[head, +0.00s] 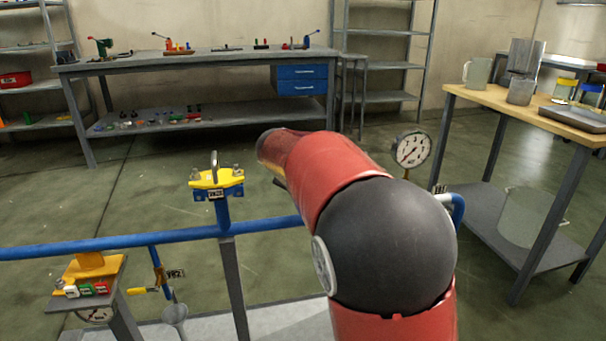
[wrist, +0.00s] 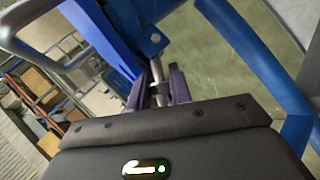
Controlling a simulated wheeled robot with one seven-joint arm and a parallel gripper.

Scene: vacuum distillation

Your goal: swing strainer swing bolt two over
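In the wrist view the two dark purple fingers of my gripper (wrist: 157,90) stand apart. A thin metal rod (wrist: 157,70), which looks like a swing bolt, shows between them. A gap seems to show beside the rod, and I cannot tell whether a finger touches it. A blue lug with a hole (wrist: 149,42) is just beyond the fingers. In the head view a yellow cover (head: 215,178) with an upright handle and a nut at each side sits on a blue body, clear of my arm. My gripper is hidden behind my red and black arm there.
A blue pipe (head: 130,239) runs across the front in the head view. A pressure gauge (head: 411,149) stands right of my arm. In the wrist view a grey curved bar (wrist: 30,52) is at left and a blue pipe (wrist: 255,55) at right.

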